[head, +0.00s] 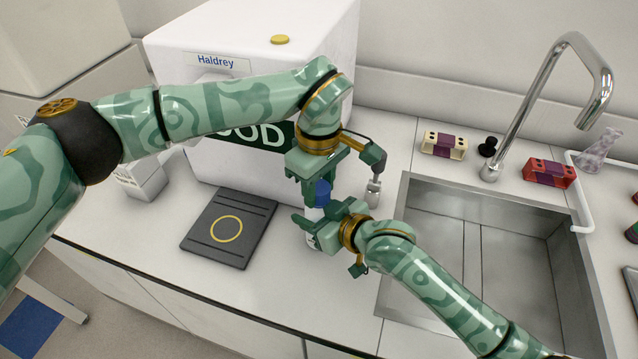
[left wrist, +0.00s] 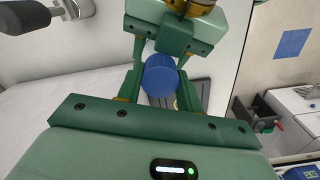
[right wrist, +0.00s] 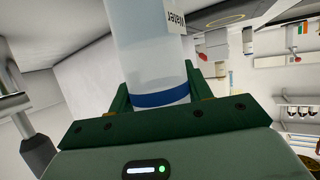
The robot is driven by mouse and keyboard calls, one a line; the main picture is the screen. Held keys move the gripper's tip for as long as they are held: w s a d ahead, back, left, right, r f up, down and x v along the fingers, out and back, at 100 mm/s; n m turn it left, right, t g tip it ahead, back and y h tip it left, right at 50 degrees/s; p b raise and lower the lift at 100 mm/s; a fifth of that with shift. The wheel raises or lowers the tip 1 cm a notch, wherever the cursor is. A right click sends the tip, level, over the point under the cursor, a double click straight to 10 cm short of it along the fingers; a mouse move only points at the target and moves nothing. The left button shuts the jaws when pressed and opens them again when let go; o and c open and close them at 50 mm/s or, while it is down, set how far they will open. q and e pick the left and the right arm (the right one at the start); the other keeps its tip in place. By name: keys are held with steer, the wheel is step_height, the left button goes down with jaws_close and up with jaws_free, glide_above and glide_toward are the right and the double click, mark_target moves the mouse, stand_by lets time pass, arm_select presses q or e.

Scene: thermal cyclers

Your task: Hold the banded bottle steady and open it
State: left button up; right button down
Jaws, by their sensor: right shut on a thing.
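The banded bottle (right wrist: 148,40) is translucent, with a blue band (right wrist: 160,98) and a label that seems to read "Water". My right gripper (head: 324,222) is shut on its body, low over the counter. Its fingers (right wrist: 160,92) stand on both sides of the bottle in the right wrist view. The blue cap (head: 322,192) is on top and also shows in the left wrist view (left wrist: 160,76). My left gripper (head: 318,182) is above the bottle, open, with a finger on each side of the cap. Whether the bottle's base touches the counter is hidden.
A dark flat plate with a yellow ring (head: 227,228) lies left of the bottle. A white Haldrey machine (head: 250,40) stands behind. The sink (head: 480,225) with its tap (head: 548,90) is at right. Two small racks (head: 444,146) (head: 549,173) stand behind the sink.

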arm_select(q)
steer(key=n, duration=0.3)
steer(key=shift+n, duration=0.3)
steer(key=o, duration=1.1)
steer(key=shift+r, duration=2.45)
steer(key=shift+c, duration=0.6)
steer(key=shift+m+t+y, duration=0.3)
steer(key=shift+m+t, duration=0.1)
steer(key=shift+m, duration=0.3)
steer(key=r, duration=0.2)
steer(key=w+r, duration=0.1)
steer(key=r, duration=0.1)
steer(key=shift+a, duration=0.4)
steer(key=shift+s+d+f+m+g, duration=0.4)
steer(key=shift+s+f+m, duration=0.2)
steer(key=shift+m, duration=0.3)
step_height(320, 180, down, 8)
steer(key=shift+w+r, duration=0.1)
steer(key=shift+r, duration=0.05)
